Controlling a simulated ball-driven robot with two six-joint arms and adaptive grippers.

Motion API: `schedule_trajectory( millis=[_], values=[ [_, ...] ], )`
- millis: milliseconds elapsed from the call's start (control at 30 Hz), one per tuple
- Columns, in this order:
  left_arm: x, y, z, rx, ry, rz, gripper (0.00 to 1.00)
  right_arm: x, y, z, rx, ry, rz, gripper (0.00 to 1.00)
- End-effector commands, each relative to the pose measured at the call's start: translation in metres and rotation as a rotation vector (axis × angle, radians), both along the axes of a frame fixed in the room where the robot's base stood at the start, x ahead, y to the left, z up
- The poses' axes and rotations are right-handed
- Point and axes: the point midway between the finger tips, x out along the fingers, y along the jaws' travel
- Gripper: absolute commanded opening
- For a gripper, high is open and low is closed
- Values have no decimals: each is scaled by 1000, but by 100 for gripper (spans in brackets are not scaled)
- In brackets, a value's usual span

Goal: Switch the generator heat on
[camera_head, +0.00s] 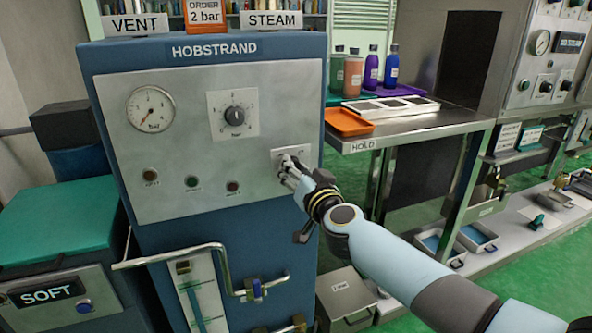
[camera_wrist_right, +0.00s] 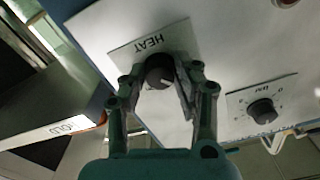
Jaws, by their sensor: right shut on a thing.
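The generator is a blue cabinet marked HOBSTRAND (camera_head: 216,50) with a grey front panel (camera_head: 160,190). At the panel's lower right is a small plate marked HEAT (camera_wrist_right: 135,48) in the right wrist view, with a black knob (camera_wrist_right: 160,72) on it. My right gripper (camera_head: 287,165) is at this knob, its fingers on either side; in the right wrist view the gripper (camera_wrist_right: 160,88) is shut on the knob. The head view mostly hides the knob behind the fingers. My left gripper is not in view.
The panel also carries a bar gauge (camera_head: 151,109), a bar dial (camera_head: 234,116) and a row of small lamps (camera_head: 192,182). A pipe (camera_head: 170,256) crosses the cabinet below. A steel table marked HOLD (camera_head: 410,132) stands to the right with an orange tray (camera_head: 349,122).

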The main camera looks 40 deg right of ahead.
Motion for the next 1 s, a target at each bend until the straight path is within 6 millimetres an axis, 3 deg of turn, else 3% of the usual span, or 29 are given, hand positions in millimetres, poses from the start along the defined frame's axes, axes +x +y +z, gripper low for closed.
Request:
schedule_trajectory(
  millis=[267,1000],
  values=[
    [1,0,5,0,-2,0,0,0,0,1,145,-34,0,0],
    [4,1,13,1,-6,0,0,0,1,0,817,-195,-1,0]
  ],
)
